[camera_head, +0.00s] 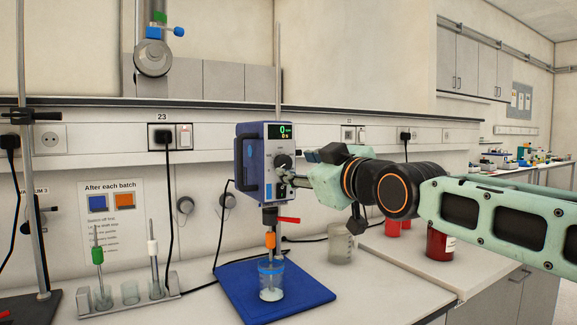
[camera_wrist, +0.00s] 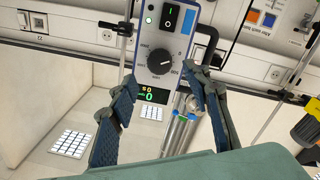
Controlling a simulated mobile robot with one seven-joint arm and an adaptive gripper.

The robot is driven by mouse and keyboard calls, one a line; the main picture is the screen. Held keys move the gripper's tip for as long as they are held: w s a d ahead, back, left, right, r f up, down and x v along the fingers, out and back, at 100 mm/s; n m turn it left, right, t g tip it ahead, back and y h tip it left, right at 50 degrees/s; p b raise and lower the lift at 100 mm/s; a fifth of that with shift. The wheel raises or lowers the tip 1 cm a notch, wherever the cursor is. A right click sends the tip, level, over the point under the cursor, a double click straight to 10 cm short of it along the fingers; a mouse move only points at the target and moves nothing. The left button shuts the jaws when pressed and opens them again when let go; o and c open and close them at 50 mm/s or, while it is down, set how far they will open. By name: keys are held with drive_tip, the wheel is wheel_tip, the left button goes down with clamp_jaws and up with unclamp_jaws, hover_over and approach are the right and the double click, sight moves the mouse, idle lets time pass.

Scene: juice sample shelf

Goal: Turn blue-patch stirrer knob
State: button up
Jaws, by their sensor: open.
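The stirrer (camera_head: 250,165) is a blue box with a grey front on an upright rod. Its round black knob (camera_head: 284,161) sits below the display, partly behind my gripper in the head view. The wrist view shows it tilted and upside down, with the knob (camera_wrist: 159,61) clear and its white mark pointing right. The display (camera_wrist: 150,92) shows zeros. My gripper (camera_wrist: 161,74) is open, one finger on each side of the knob, with no visible contact. In the head view my gripper (camera_head: 286,177) is close to the stirrer's front.
A jar with a blue band (camera_head: 271,282) stands on the blue base plate (camera_head: 232,293) under the stirrer, with an orange collar (camera_head: 270,240) above it. A red lever (camera_head: 288,220) sticks out right. A clear beaker (camera_head: 341,245) and red jar (camera_head: 440,245) stand below my arm.

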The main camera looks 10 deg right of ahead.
sight(285, 163)
drive_tip(key=shift+x, duration=2.65)
drive_tip(key=shift+c, duration=0.6)
drive_tip(key=c, duration=1)
